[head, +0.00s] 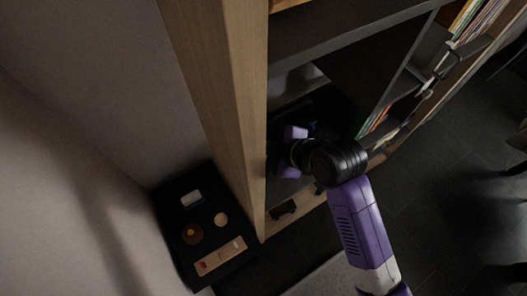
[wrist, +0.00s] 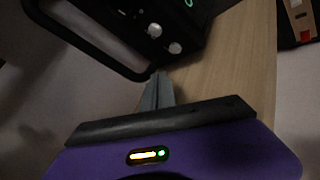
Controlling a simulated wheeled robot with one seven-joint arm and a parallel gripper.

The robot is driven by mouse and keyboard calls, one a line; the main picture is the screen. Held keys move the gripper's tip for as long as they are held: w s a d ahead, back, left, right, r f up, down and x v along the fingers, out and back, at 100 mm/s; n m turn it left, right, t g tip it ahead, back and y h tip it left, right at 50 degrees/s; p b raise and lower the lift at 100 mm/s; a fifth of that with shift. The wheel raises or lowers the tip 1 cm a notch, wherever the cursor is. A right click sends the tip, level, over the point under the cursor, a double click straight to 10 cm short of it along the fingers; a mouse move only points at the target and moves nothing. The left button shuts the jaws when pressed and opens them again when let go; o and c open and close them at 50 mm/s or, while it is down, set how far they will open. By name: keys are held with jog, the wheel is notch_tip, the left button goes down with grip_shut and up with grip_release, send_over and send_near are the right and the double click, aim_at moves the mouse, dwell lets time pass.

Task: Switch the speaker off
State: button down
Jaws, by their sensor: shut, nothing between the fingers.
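The speaker looks to be the dark box (wrist: 192,27) at the top of the wrist view, with two pale round knobs on its face and a green lit mark at the upper edge. A black bar frame (wrist: 88,45) loops beside it on the left. My gripper (wrist: 158,76) is shut and empty, its fingertips below the knobs and close to the frame's lower corner. I cannot tell whether they touch it. In the head view my gripper (head: 279,150) is inside the dark shelf bay, and the speaker cannot be made out clearly there.
A wooden side panel (head: 220,90) stands left of the bay, with a dark shelf board (head: 340,38) above. Left of the panel, a black low surface (head: 176,215) holds small items, including a wooden strip (head: 221,257). Books (head: 470,20) fill shelves at right.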

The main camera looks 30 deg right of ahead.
notch_tip(320, 180, up, 2)
jog(key=shift+r+p, duration=0.1)
jog(key=shift+p, duration=0.65)
jog(key=d+r+m+t+h, duration=0.3)
jog(key=r+m+t, duration=0.3)
jog(key=r+m, duration=0.15)
jog(key=s+a+m+y+b, duration=0.1)
jog(key=s+a+m+b, duration=0.1)
jog(key=s, duration=2.5)
jog(key=shift+a+m, duration=0.65)
jog(key=shift+m, duration=0.3)
